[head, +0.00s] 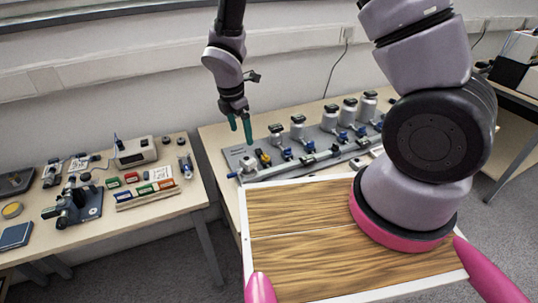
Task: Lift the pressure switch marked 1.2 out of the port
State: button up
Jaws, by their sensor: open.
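My gripper (240,126) hangs pointing down with its green fingers parted and nothing seen between them. It is above the left end of a long grey manifold plate (238,155) on the right-hand bench. Several grey cylinders (298,128) with blue valves stand in a row along the plate. Markings are too small to read, so I cannot tell which part is the pressure switch marked 1.2 or which is its port.
A left bench (120,230) carries a meter box (134,152), a blue-grey fixture (82,204) and a rack of coloured blocks (147,194). A gap separates the benches. The wall (120,60) stands close behind. My own wooden deck and arm cover part of the right bench.

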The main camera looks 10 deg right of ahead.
jog(key=n, duration=0.1)
send_over(248, 159)
jog(key=f, duration=0.7)
jog(key=shift+s+a+f, duration=0.2)
jog(key=shift+s, duration=0.2)
jog(key=f, duration=0.5)
jog(key=shift+w+d+f, duration=0.15)
jog(key=shift+w+f, duration=0.15)
grip_shut()
